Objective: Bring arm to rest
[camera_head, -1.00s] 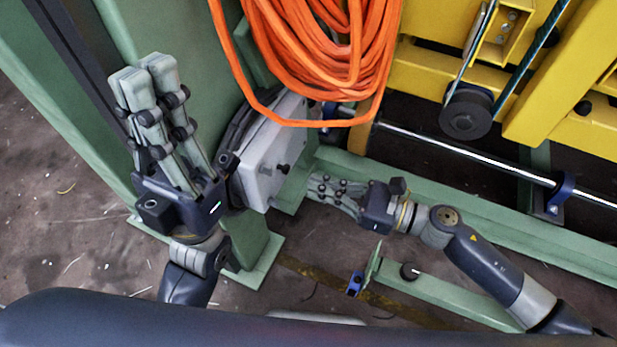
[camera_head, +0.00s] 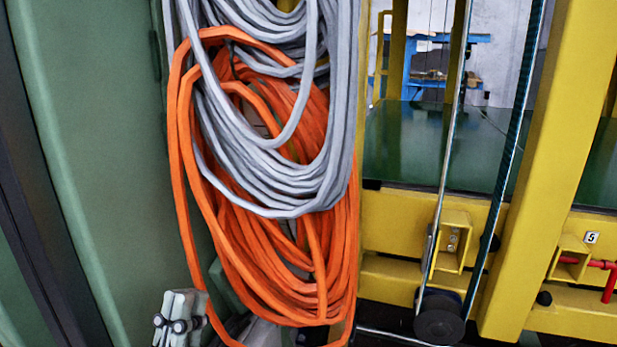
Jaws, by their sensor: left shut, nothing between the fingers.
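My left gripper (camera_head: 181,318) shows at the bottom edge, left of centre. Only its grey fingers are in view, pointing up and held together with nothing between them. The rest of that arm is below the picture. The gripper is in front of the green panel, just left of the lower orange cable loops. My right gripper and arm are not in view.
Coiled orange cable (camera_head: 335,262) and grey cable (camera_head: 262,178) hang beside a green panel (camera_head: 95,140). A yellow frame (camera_head: 545,150) with a dark pulley wheel (camera_head: 439,318) stands at right. A red pipe (camera_head: 610,285) is at the right edge.

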